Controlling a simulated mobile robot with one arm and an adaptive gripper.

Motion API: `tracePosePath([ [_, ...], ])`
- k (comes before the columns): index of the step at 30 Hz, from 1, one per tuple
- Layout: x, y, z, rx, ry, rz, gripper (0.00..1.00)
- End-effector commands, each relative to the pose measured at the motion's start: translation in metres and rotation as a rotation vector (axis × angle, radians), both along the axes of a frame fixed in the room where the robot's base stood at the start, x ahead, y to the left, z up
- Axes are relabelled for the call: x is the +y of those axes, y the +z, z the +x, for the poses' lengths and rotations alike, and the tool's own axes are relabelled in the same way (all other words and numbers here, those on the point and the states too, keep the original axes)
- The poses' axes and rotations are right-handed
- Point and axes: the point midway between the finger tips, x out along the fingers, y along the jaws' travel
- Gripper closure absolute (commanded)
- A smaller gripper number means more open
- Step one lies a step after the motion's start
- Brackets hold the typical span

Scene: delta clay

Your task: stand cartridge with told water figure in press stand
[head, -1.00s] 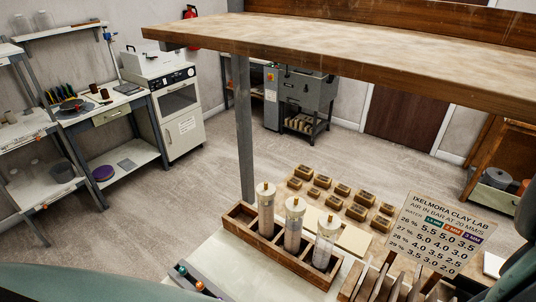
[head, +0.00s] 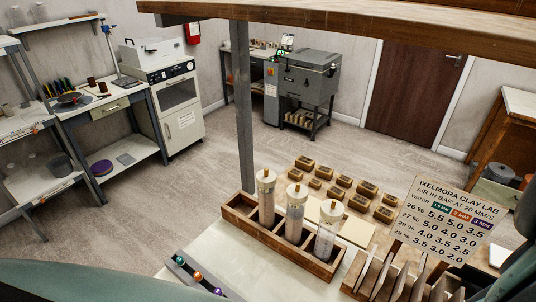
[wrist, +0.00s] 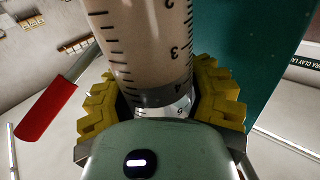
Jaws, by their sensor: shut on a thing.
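In the wrist view my gripper (wrist: 162,102) is shut on a clear cartridge (wrist: 150,45) with pale clay-coloured filling and dark graduation marks. The yellow fingers are on both sides of its lower part. No water figure can be read on it. In the head view three capped cartridges stand upright in a wooden rack (head: 238,224): a left one (head: 266,205), a middle one (head: 295,220) and a right one (head: 325,240). Their labels are too small to read. My gripper is not visible in the head view. I cannot make out the press stand.
A sign (head: 440,215) lists air pressure by water percentage, 26 to 29. Small wooden blocks (head: 343,186) sit behind the rack, and upright boards (head: 405,270) stand front right. A post (head: 240,120) holds an overhead shelf (head: 350,22). A red-ended bar (wrist: 48,108) shows at left in the wrist view.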

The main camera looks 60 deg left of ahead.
Motion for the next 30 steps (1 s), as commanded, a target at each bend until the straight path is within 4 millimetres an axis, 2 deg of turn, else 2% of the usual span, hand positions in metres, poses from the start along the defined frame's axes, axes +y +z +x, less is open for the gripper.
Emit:
tracePosePath([
  [24, -0.0001, -0.0022, 0.0003, -0.003, 0.0, -0.001, 1.0],
  [25, -0.0001, -0.0016, 0.0004, -0.003, 0.0, -0.001, 0.53],
  [30, -0.0003, -0.002, 0.0001, -0.002, 0.0, -0.001, 0.35],
])
